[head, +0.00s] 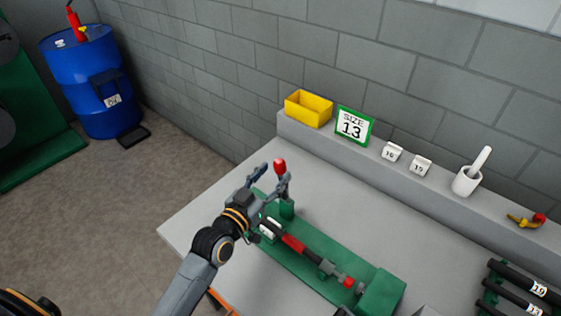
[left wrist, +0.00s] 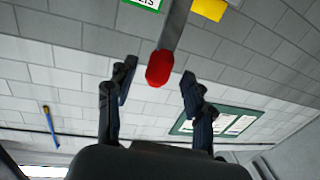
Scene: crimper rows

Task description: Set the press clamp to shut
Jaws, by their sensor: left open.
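The press clamp is a long green fixture (head: 318,262) on the light grey bench. A red knob (head: 280,166) tops its upright lever at the far left end of the fixture. My left gripper (head: 272,181) is open at this lever, with a finger to either side of the knob. In the left wrist view the red knob (left wrist: 160,68) on its grey bar lies between the two open fingers, apart from both. A red and dark rod (head: 293,243) lies along the fixture, partly behind my gripper. My right gripper is not in view.
On the back ledge stand a yellow bin (head: 308,108), a green-framed size 13 sign (head: 353,127), small numbered blocks (head: 391,152) and a white mortar (head: 466,181). Dark numbered tools (head: 518,283) sit at the right. The bench left of the fixture is clear. A blue drum (head: 90,85) stands on the floor.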

